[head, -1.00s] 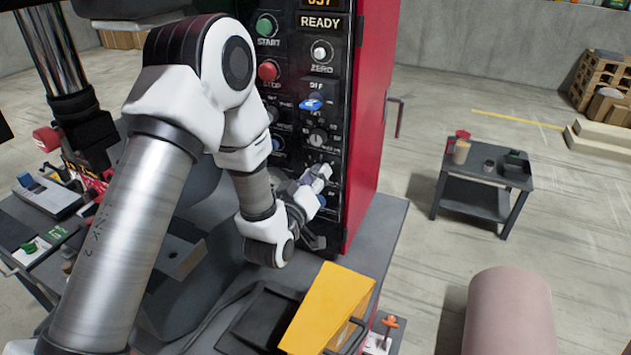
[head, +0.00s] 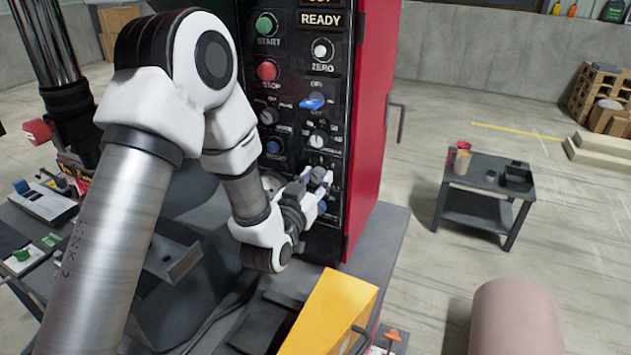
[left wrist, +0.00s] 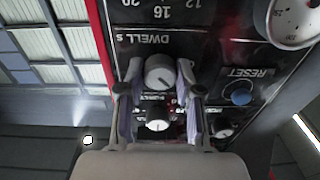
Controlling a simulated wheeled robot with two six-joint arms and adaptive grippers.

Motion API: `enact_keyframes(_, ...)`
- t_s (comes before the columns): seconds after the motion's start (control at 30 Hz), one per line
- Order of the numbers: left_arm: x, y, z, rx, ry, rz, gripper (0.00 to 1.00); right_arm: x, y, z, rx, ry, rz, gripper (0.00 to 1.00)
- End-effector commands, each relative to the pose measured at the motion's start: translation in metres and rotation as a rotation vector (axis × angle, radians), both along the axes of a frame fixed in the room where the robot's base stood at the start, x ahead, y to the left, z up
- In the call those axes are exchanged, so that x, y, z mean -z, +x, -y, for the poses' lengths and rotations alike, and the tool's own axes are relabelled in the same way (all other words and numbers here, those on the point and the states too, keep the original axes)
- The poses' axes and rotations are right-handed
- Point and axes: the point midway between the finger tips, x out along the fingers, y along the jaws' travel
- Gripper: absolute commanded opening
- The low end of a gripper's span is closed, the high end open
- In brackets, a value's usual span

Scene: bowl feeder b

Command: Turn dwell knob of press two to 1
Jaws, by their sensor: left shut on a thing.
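The black control panel (head: 336,75) of the red press cabinet faces my left arm in the head view. My left gripper (head: 322,188) is at the panel's lower part, below the selector knobs. In the left wrist view, the grey dwell knob (left wrist: 160,72) sits just below the printed word DWELL. The two fingers of my left gripper (left wrist: 160,90) are on either side of this knob and shut on it. The knob's pointer and setting are too small to read. My right gripper is not in view.
Other controls are close by: a blue selector (head: 312,103), a red stop button (head: 267,70) and a blue reset button (left wrist: 237,92). A yellow box (head: 328,312) stands on the bench in front of the cabinet. A small dark table (head: 480,205) stands apart at right.

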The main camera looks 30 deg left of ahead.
Motion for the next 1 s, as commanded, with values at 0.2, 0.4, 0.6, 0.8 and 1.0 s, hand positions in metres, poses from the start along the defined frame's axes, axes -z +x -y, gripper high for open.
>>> enact_keyframes(0.2, -0.006, 0.002, -0.001, -0.002, 0.001, 0.014, 0.00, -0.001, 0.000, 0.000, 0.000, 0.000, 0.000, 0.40)
enact_keyframes(0.4, -0.005, 0.001, -0.001, -0.002, 0.000, 0.011, 0.60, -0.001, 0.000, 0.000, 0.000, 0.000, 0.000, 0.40)
enact_keyframes(0.6, -0.003, 0.001, 0.000, -0.001, 0.000, 0.007, 0.60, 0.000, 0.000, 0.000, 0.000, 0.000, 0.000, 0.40)
enact_keyframes(0.8, -0.001, -0.017, 0.001, -0.001, -0.001, 0.002, 0.60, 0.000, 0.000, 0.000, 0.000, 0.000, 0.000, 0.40)
enact_keyframes(1.0, 0.000, -0.057, 0.005, -0.001, -0.001, 0.003, 0.60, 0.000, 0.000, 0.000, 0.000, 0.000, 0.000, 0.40)
